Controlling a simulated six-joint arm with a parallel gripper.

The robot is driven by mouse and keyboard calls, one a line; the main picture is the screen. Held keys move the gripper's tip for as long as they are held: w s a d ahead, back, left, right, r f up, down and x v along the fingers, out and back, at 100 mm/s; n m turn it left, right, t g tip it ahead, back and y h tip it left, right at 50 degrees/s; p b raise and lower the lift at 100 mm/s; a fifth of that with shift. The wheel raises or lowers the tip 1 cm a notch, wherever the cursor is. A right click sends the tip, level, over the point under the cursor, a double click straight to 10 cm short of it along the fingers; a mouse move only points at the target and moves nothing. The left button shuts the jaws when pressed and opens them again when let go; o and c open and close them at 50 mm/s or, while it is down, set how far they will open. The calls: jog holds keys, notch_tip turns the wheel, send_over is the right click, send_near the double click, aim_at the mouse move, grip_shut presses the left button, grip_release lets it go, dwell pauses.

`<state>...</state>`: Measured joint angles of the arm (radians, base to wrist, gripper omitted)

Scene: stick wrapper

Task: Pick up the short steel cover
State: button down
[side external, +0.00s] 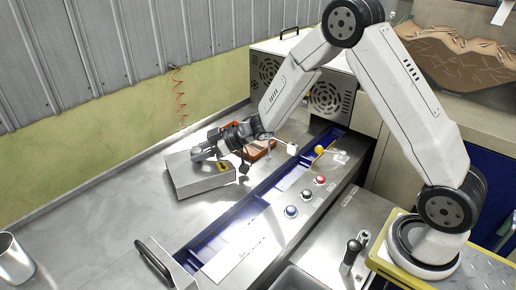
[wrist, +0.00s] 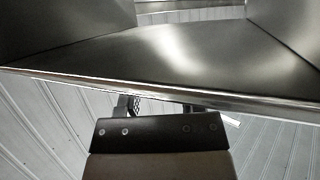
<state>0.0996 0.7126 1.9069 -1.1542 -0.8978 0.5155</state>
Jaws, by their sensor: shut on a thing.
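The short steel cover (side external: 198,186) is a grey box-like metal piece with a yellow label, left of the machine's blue channel in the side view. My gripper (side external: 206,151) is at its upper back edge and shut on it. In the wrist view my gripper (wrist: 157,105) reaches from below to the edge of a large shiny steel surface, the cover (wrist: 170,55). The fingertips are partly hidden there. Whether the cover touches the table is hard to tell.
An orange-brown part (side external: 262,150) lies just behind the gripper. The blue channel (side external: 235,222) runs diagonally, beside several coloured buttons (side external: 306,195). A handle (side external: 153,262) stands at the front and a metal cup (side external: 14,260) at the far left.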

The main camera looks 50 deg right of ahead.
jog(key=shift+w+r, duration=0.1)
jog(key=shift+r, duration=0.6)
jog(key=s+d+r, duration=0.1)
jog(key=s+r, duration=1)
jog(key=s, duration=0.3)
jog(key=shift+d+r, duration=0.2)
jog(key=shift+d, duration=0.05)
